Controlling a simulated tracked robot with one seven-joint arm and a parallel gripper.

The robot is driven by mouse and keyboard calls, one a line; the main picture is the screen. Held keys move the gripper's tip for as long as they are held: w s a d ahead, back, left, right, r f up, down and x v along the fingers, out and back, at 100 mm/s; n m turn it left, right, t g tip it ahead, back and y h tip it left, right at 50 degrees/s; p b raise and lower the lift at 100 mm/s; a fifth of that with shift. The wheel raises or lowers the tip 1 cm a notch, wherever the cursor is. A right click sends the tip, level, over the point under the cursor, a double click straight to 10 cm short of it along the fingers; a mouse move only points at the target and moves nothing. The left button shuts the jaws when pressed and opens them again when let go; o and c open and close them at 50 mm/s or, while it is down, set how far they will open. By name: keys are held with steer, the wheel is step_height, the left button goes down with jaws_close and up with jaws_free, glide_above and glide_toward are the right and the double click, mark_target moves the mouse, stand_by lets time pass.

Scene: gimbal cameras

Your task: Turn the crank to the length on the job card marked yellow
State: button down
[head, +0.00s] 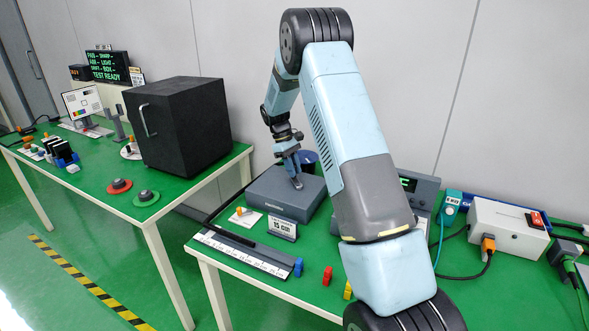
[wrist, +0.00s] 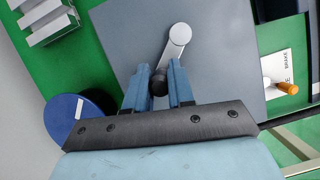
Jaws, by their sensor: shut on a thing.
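The crank stands on top of a dark grey box (head: 268,190). In the wrist view its silver arm (wrist: 178,38) runs from a round hub down to a black knob (wrist: 158,86). My gripper (wrist: 157,76) is shut on this knob, with one blue finger on either side. In the head view my gripper (head: 296,181) reaches down onto the box top and largely hides the crank. A small sign (head: 283,228) in front of the box carries large characters that I cannot read surely. I cannot make out a job card marked yellow.
A brake card with an orange lever (wrist: 287,88) lies beside the box. A white ruler (head: 240,254) runs along the table's front left edge. Blue (head: 298,267), red (head: 327,275) and yellow (head: 347,290) pieces stand near it. A blue round container (wrist: 80,118) is close to my gripper.

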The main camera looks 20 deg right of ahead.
steer(key=c, duration=1)
jaws_free()
steer(key=shift+o, duration=0.2)
steer(key=v, duration=1.3)
steer(key=shift+w+r, duration=0.15)
steer(key=shift+r, duration=0.2)
